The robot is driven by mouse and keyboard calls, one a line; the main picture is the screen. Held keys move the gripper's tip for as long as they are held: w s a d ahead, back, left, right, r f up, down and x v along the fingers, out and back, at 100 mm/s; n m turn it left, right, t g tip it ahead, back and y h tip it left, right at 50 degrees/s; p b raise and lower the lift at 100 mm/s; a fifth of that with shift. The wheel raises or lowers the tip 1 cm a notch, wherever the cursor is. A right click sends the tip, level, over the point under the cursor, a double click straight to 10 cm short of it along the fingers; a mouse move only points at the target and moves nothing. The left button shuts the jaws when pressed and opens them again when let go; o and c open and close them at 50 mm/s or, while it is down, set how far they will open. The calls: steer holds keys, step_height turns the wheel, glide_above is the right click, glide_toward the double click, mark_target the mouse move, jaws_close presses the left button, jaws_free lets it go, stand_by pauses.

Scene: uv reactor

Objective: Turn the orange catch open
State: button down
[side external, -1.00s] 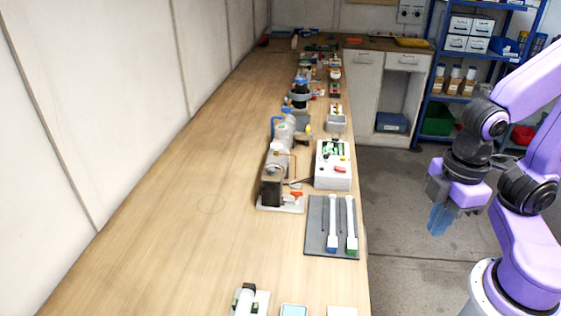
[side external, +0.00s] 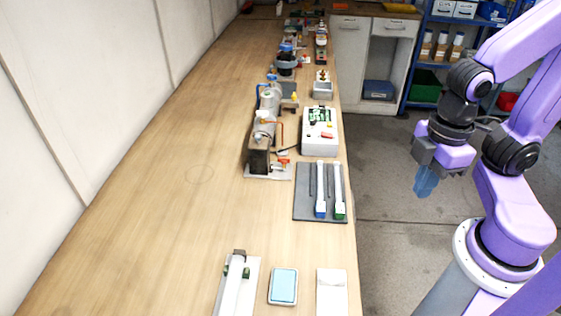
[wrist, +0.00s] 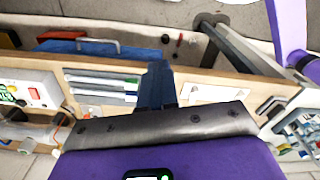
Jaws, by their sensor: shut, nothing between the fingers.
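A small orange-red piece (side external: 283,161), which looks like the catch, sits at the front right of the grey cylindrical reactor (side external: 263,130) on its pale base plate. It is too small to tell which way it is turned. An orange bent pipe (side external: 282,128) runs beside the cylinder. My gripper (side external: 426,181) hangs off the bench's right edge, well to the right of the reactor and touching nothing. Its blue fingers are together and empty. In the wrist view the shut fingers (wrist: 156,88) point toward the bench edge, and I cannot make out the catch.
A white control box (side external: 320,131) with a red switch stands right of the reactor. A grey mat (side external: 310,214) holds two white tubes. A light-blue pad (side external: 284,285) and a long white fixture (side external: 236,287) lie nearer. The bench's left side is clear.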

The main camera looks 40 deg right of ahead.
steer(key=c, duration=1.4)
jaws_free()
steer(key=o, duration=0.4)
steer(key=shift+w+a+r, duration=0.1)
steer(key=shift+w+a, duration=0.1)
steer(key=shift+w, duration=0.1)
steer(key=shift+c, duration=0.2)
steer(key=w+a+r+m, duration=0.2)
steer(key=w+m, duration=0.5)
steer(key=w, duration=0.4)
steer(key=w+a+r+m, duration=0.1)
steer(key=w+r+m, duration=0.1)
steer(key=w+m, duration=0.65)
steer(key=w+a+r+m, duration=0.25)
steer(key=w+m, duration=0.35)
steer(key=w, duration=0.7)
steer(key=f, duration=1.7)
steer(key=shift+s+d+f, duration=0.15)
steer(key=shift+s+d, duration=0.1)
steer(key=c, duration=0.8)
